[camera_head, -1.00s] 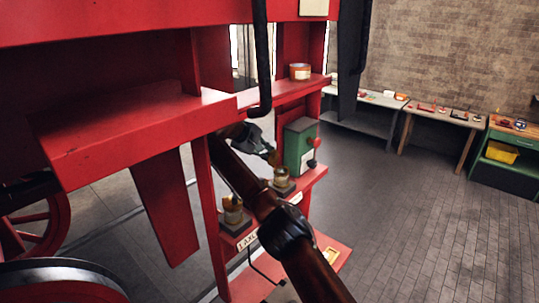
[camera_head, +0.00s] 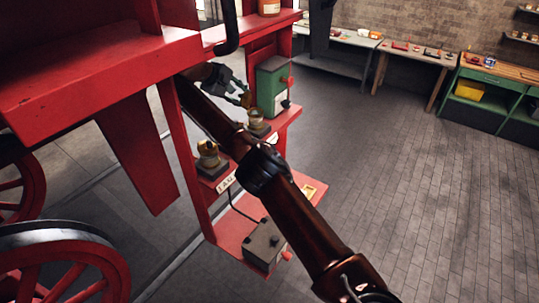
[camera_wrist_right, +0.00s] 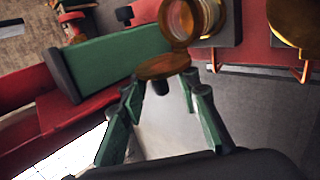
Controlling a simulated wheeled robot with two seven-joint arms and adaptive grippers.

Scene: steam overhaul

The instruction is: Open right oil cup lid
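The right oil cup (camera_head: 257,124) is a small brass and glass cup on the red shelf beside the green box. Its brass lid (camera_head: 245,99) stands tipped up off the cup on the gripper's side. The right wrist view shows the cup's round mouth (camera_wrist_right: 184,20) uncovered and the lid (camera_wrist_right: 163,66) swung aside. My right gripper (camera_head: 235,90) is beside the raised lid. In the wrist view its green fingers (camera_wrist_right: 158,92) are apart, with the lid's dark knob between or just beyond the tips; contact is unclear. My left gripper is not in view.
Another brass oil cup (camera_head: 208,158) stands on the shelf to the left, below my right arm. A green box (camera_head: 271,88) with a red knob stands close behind the right cup. Red frame beams (camera_head: 85,80) border the space on the left. Open floor (camera_head: 400,190) lies right.

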